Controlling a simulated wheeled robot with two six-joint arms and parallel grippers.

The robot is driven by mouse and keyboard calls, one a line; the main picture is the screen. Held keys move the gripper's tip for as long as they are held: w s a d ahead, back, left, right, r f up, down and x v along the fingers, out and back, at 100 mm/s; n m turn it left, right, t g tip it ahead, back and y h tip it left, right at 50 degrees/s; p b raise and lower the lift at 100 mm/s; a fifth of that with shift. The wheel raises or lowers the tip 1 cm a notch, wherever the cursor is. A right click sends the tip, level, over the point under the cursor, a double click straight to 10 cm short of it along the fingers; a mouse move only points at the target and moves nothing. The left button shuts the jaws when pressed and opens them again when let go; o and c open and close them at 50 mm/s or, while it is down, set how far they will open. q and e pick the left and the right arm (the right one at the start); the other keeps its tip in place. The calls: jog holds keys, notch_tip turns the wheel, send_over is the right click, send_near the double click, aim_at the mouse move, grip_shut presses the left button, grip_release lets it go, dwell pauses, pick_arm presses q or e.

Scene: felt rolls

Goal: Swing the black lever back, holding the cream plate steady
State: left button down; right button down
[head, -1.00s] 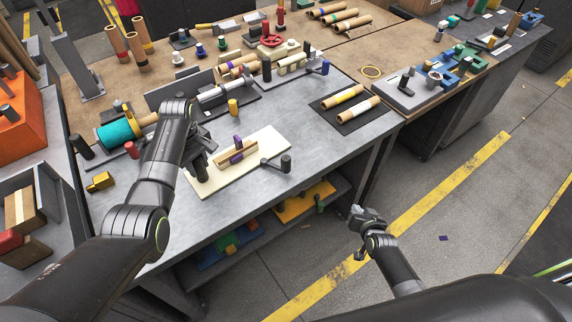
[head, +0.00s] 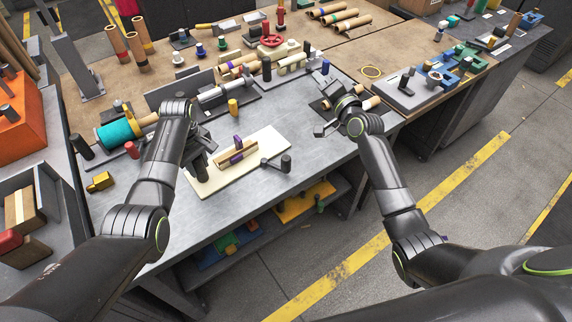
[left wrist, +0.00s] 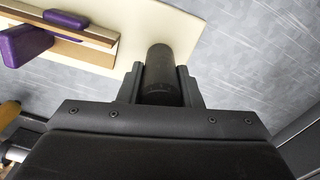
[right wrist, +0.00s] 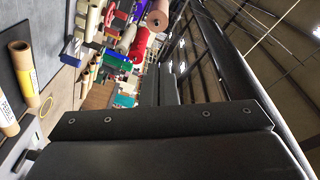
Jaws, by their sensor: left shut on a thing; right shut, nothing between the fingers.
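The cream plate (head: 262,146) lies on the grey bench with a wooden block and purple clamp pieces (head: 238,144) on it. The black lever (head: 286,164), a short dark arm with an upright knob, sits at the plate's right end. My left gripper (head: 199,165) is shut on a black post at the plate's left end. In the left wrist view the post (left wrist: 160,68) stands between the fingers beside the cream plate (left wrist: 125,20). My right gripper (head: 326,129) is shut and empty, above the bench to the right of the lever and apart from it.
A dark mat with cardboard rolls (head: 369,103) lies partly hidden behind my right gripper. A yellow block (head: 100,181) is at the left. The bench's front edge is clear.

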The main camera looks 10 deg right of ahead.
jog(key=a+f+g+y, duration=0.1)
jog(key=a+f+g, duration=0.2)
jog(key=a+g, duration=0.15)
jog(key=m+g+h, duration=0.3)
jog(key=m+g, duration=0.2)
jog(key=g, duration=0.5)
send_over(286, 165)
jog(key=w+d, duration=0.3)
jog(key=d, duration=0.1)
notch_tip(286, 165, down, 7)
jog(key=shift+d+f, duration=0.15)
jog(key=shift+f, duration=4)
jog(key=shift+s+a, duration=0.55)
jog(key=shift+a, duration=0.6)
jog(key=shift+s+a, duration=0.55)
jog(key=shift+a, duration=0.65)
jog(key=shift+s+a, duration=0.55)
jog(key=shift+a, duration=0.6)
jog(key=shift+d, duration=0.15)
jog(key=shift+w+r, duration=0.1)
jog(key=shift+r, duration=1.65)
